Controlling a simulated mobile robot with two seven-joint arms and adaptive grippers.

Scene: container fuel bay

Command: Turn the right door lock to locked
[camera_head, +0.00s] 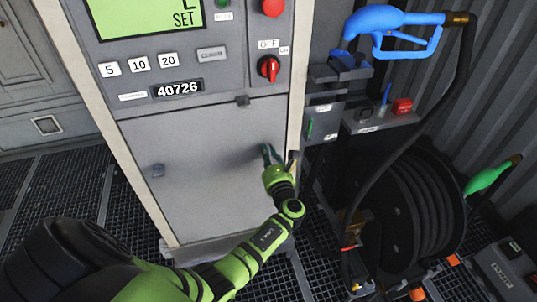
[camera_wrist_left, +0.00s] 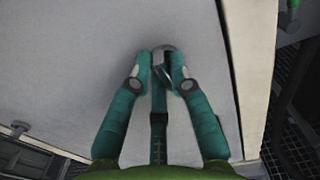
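The right door lock (camera_wrist_left: 161,68), a small metal knob on the grey lower cabinet door (camera_head: 190,200), shows in the left wrist view between my left gripper's fingertips. My left gripper (camera_head: 271,153) reaches the right side of that door in the head view. In the wrist view its teal fingers (camera_wrist_left: 161,58) stand on either side of the lock. The tips are close to the knob, but I cannot tell whether both press on it. The fingers partly hide the lock, and its turn angle is unclear. My right gripper is not in view.
A left lock (camera_head: 158,170) and a top latch (camera_head: 242,100) sit on the same door. Above are a red OFF/ON switch (camera_head: 269,68) and a counter (camera_head: 177,88). A black hose reel (camera_head: 415,205) and blue nozzle (camera_head: 385,22) stand close at the right.

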